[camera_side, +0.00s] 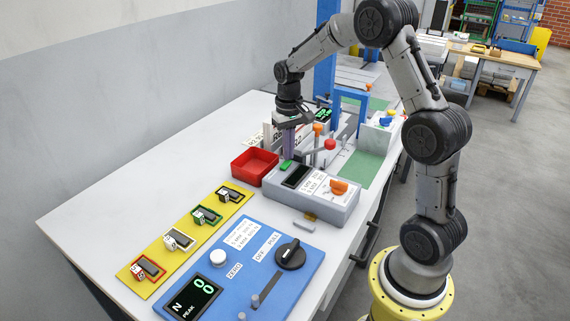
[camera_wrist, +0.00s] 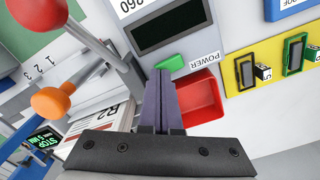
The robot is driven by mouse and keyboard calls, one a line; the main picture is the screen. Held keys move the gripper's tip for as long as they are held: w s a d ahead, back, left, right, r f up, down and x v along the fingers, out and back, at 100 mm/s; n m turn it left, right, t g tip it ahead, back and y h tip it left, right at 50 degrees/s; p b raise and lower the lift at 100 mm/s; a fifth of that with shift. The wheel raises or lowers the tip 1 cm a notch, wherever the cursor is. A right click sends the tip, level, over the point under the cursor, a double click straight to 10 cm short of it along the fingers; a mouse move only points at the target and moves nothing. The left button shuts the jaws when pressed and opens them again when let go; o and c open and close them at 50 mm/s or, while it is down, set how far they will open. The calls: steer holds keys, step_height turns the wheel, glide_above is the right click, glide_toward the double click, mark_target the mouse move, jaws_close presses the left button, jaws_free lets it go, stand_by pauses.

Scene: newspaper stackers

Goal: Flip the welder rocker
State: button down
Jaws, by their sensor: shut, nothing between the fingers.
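The welder is a grey box (camera_side: 325,208) with a dark, blank display (camera_side: 297,176). Its green rocker (camera_side: 286,166) sits at the left end of its top. In the wrist view the rocker (camera_wrist: 171,62) lies beside the POWER label, just beyond my fingertips. My gripper (camera_side: 288,154) points down above the rocker, its two purple fingers together and empty. In the wrist view the fingertips of my gripper (camera_wrist: 164,76) partly overlap the near-left edge of the rocker's surroundings. I cannot tell whether they touch it, or which way the rocker is tilted.
A red tray (camera_side: 254,166) stands just left of the welder. An orange-knobbed lever (camera_side: 318,129) and a red-knobbed lever (camera_side: 330,144) rise close behind. A yellow board (camera_side: 190,238) with several small devices and a blue panel (camera_side: 245,265) lie in front. The table's left side is clear.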

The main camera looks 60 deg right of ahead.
steer(key=shift+f, duration=0.5)
steer(key=shift+r, duration=3.55)
steer(key=s+a+r+n+t, duration=0.3)
steer(key=s+a+r+t, duration=0.1)
steer(key=s+a+r, duration=0.75)
steer(key=s+a+f+n, duration=0.1)
steer(key=s+a+f, duration=0.1)
steer(key=s, duration=0.3)
steer(key=s+a+f+n+t, duration=0.1)
steer(key=s+a+f+n, duration=0.1)
steer(key=s, duration=0.4)
steer(key=shift+s+a+f+t, duration=0.3)
steer(key=shift+a, duration=0.3)
